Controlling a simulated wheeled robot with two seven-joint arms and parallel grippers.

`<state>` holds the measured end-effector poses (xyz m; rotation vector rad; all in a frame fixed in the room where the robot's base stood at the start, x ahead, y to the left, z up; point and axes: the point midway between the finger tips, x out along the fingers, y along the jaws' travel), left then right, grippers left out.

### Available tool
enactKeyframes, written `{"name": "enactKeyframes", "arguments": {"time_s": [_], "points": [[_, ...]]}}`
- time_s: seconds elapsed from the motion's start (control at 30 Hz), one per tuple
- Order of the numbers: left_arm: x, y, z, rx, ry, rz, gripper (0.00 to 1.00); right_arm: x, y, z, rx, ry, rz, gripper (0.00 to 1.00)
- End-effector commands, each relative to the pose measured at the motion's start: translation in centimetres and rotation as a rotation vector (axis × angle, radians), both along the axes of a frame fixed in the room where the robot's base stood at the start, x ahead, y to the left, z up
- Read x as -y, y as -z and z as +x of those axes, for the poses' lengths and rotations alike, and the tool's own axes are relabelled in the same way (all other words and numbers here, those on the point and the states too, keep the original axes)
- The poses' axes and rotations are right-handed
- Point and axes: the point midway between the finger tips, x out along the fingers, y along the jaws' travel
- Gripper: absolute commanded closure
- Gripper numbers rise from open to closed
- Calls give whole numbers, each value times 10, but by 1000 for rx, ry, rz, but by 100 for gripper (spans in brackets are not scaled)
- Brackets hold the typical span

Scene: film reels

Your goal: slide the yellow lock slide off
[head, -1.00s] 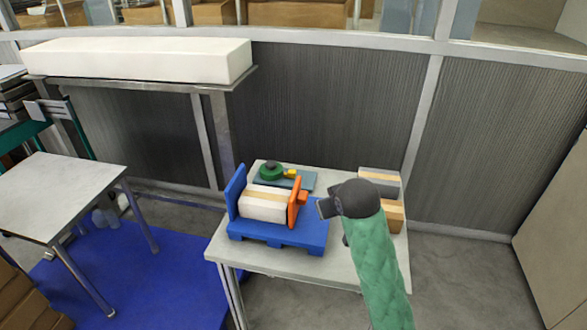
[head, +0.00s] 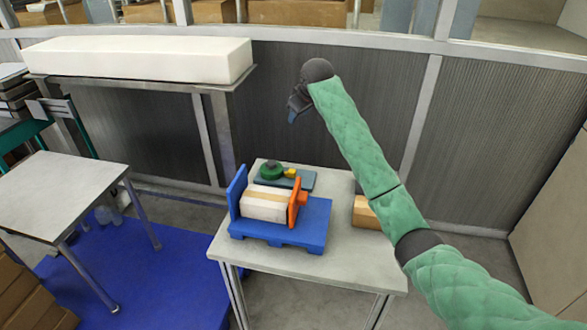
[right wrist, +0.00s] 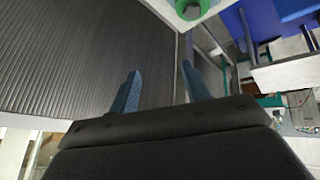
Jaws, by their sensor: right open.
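A small yellow piece (head: 290,173), which looks like the lock slide, sits beside a green round part (head: 271,170) on a grey-blue plate (head: 307,182) at the table's back. My right gripper (head: 292,117) is raised above and behind the plate, apart from everything. In the right wrist view its two blue fingers (right wrist: 160,90) are spread with nothing between them. My left gripper is out of view.
The small table (head: 345,265) has clear room at its front right. A tan box (head: 364,214) stands at its right, partly behind my arm. A dark ribbed wall panel (head: 270,90) rises behind. A shelf with a long white block (head: 140,62) is at the left.

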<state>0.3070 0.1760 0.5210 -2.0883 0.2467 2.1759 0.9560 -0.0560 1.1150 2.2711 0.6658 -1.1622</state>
Motion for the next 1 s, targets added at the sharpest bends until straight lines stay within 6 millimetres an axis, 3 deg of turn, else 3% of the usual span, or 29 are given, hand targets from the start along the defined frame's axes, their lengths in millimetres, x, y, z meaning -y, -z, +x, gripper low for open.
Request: {"name": "enactKeyframes", "arguments": {"time_s": [0.1,0.3,0.6,0.7,1.0], "points": [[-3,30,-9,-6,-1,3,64,4,34,19,-86,-59,-23,53],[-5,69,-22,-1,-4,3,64,10,106,29,-219,-158,-30,53],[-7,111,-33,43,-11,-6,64,17,179,30,-338,-324,3,53],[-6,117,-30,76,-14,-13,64,17,189,30,-340,-392,17,53],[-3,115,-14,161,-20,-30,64,10,186,29,-280,-564,-3,53]]}}
